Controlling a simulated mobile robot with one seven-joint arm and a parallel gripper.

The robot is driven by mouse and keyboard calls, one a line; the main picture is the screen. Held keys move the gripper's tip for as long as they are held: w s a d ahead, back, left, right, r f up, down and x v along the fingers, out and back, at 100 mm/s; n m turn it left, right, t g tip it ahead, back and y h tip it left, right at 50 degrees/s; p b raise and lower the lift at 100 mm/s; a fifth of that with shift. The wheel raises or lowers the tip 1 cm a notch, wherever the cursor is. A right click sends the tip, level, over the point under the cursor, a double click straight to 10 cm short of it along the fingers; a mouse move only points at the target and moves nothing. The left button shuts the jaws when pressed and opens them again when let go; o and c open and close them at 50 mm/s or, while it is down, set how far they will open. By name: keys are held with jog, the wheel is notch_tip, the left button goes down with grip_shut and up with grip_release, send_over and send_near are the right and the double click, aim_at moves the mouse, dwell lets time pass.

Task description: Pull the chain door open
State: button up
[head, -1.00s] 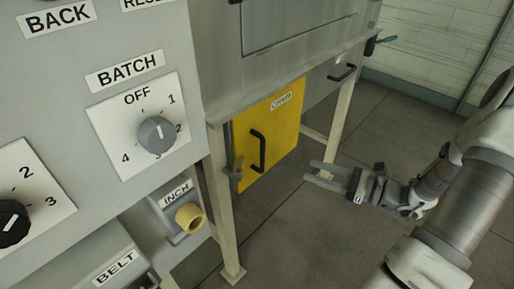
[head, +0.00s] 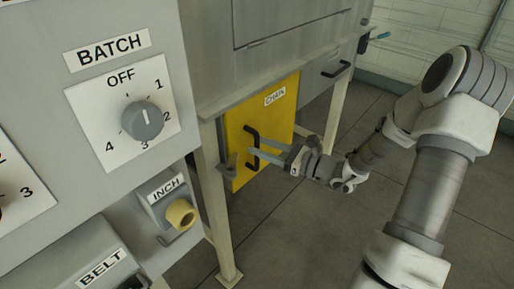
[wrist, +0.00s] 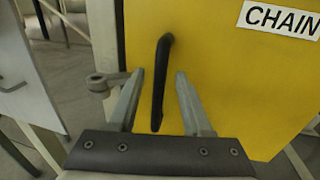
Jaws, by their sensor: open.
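The chain door (head: 270,112) is a yellow panel with a white CHAIN label, under the grey machine in the head view. It fills much of the wrist view (wrist: 240,90). Its black bar handle (head: 252,146) stands upright near the door's left edge. My gripper (head: 250,157) is open at the handle's lower half. In the wrist view the handle (wrist: 160,85) runs between my two fingers (wrist: 158,75), with gaps on both sides. A grey latch lever (head: 229,165) sits at the door's left edge; it also shows left of my fingers in the wrist view (wrist: 105,85).
A grey control panel with a BATCH dial (head: 142,121) and a yellow INCH button (head: 181,214) stands close on the left. A pale frame leg (head: 219,210) is left of the door. A drawer handle (head: 337,69) is up right. The floor (head: 310,220) in front is clear.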

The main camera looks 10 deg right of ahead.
jog(key=shift+x, duration=0.9)
jog(key=shift+c, duration=0.3)
grip_shut()
dwell(0.6)
